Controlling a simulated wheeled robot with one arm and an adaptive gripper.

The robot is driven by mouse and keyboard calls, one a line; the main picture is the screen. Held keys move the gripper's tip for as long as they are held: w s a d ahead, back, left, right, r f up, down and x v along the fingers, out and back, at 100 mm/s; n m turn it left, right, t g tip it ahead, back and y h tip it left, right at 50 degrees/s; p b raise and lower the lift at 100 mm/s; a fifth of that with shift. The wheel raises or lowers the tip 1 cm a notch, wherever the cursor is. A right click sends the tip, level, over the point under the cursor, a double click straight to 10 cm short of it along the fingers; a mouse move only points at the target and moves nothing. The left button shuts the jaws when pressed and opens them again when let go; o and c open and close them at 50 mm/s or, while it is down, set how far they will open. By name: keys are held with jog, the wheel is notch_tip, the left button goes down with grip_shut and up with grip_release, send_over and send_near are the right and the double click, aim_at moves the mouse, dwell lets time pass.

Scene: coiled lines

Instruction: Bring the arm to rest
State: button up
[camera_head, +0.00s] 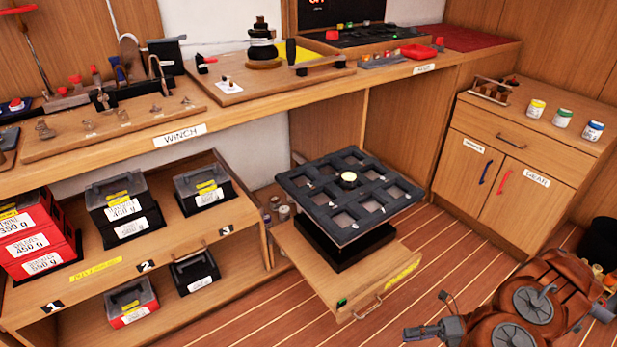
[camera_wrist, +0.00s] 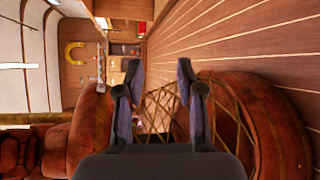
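My gripper (camera_wrist: 159,78) shows in the wrist view with its two dark fingers standing apart. Nothing is held between them. In the head view, my orange-brown arm (camera_head: 530,305) is folded low at the bottom right, over the plank floor. A grey part at its left end may be the gripper, but its fingers are not clear there. The arm appears clear of the pull-out board and the cabinet.
A pull-out board (camera_head: 370,285) bears a dark compartment tray (camera_head: 290,183) with a small round item on it. A long workbench (camera_head: 225,113) holds tools. A cabinet (camera_head: 478,150) with jars on top stands right. Striped floor (camera_head: 455,250) is free between board and arm.

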jog(key=s+a+r+n+g+h, duration=0.1)
jog(key=a+r+n+g+h, duration=0.2)
jog(key=a+r+n, duration=0.45)
jog(key=s+a+r+n+g+h, duration=0.1)
jog(key=a+r+n+g+h, duration=0.25)
jog(key=r+n, duration=0.75)
jog(key=s+r+n+t+h, duration=0.2)
jog(key=s+r+n+h, duration=0.4)
jog(key=s, duration=0.3)
jog(key=s+r+n+t+h, duration=0.2)
jog(key=s+r+n+h, duration=0.1)
jog(key=s+r+n, duration=0.5)
notch_tip(320, 180, up, 25)
jog(key=s+d+n+p, duration=0.1)
jog(key=p, duration=2.3)
jog(key=shift+s+t+p, duration=0.15)
jog(key=shift+t+p, duration=0.15)
jog(key=shift+t, duration=0.05)
jog(key=shift+d+f+h, duration=0.15)
jog(key=shift+h, duration=0.1)
